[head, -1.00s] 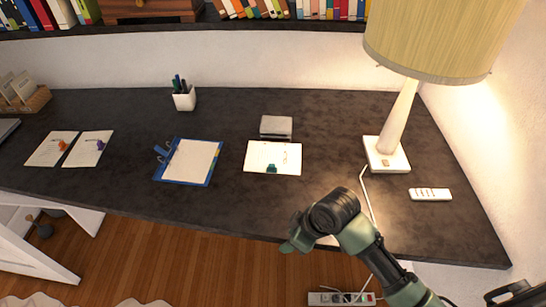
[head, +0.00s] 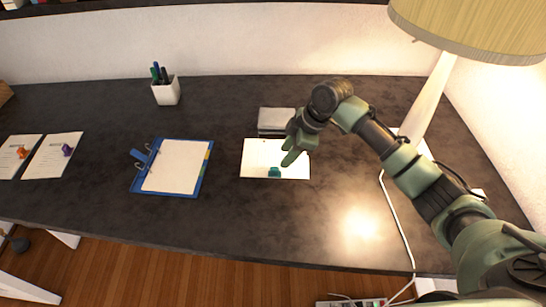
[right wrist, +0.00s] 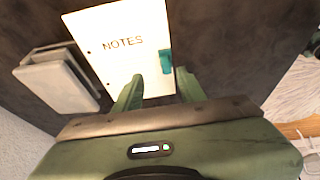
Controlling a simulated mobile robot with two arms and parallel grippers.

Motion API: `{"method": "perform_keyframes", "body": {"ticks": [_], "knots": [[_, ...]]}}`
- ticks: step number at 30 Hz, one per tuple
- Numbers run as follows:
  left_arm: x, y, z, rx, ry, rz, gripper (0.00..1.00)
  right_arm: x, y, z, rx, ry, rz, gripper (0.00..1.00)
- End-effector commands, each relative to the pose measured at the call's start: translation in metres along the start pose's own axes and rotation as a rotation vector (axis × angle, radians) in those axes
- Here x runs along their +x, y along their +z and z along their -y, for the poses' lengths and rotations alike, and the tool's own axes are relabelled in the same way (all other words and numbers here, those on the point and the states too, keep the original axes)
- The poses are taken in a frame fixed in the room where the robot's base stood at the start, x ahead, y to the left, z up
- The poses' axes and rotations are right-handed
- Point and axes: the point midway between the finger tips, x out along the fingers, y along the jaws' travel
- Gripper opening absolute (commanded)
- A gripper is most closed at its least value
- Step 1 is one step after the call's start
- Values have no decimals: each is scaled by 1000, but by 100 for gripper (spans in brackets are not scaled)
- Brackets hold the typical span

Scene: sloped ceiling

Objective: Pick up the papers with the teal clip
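The white papers (head: 256,160) lie flat on the dark desk, with a teal clip (head: 274,172) on their near edge. In the right wrist view the papers (right wrist: 113,38) carry the word NOTES, and the teal clip (right wrist: 165,62) sits on their right edge. My right gripper (head: 290,160) is above the right part of the papers. In the right wrist view my right gripper (right wrist: 158,82) is open, its two fingers apart over the paper near the clip, with nothing held between them. My left gripper is not in view.
A grey box-like item (head: 275,118) lies just behind the papers. A pen cup (head: 166,92) stands at the back. A lamp (head: 425,105) with a white cord stands right.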

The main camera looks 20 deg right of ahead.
Motion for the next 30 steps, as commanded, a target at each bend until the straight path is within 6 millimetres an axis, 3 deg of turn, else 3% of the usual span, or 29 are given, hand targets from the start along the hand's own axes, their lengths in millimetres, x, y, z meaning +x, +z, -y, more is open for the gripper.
{"method": "perform_keyframes", "body": {"ticks": [6,9,15,19,23,27,30], "knots": [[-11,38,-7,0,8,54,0,24,-3,4,1,-4,0,40],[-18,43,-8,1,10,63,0,39,-6,7,2,-5,1,40],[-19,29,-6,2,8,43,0,64,-5,7,2,-1,1,40],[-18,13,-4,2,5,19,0,68,-4,7,1,1,1,40],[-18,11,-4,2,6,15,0,67,-4,7,1,1,1,40],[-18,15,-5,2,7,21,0,67,-4,7,1,1,1,4],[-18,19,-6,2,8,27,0,67,-4,7,1,2,1,0]]}}
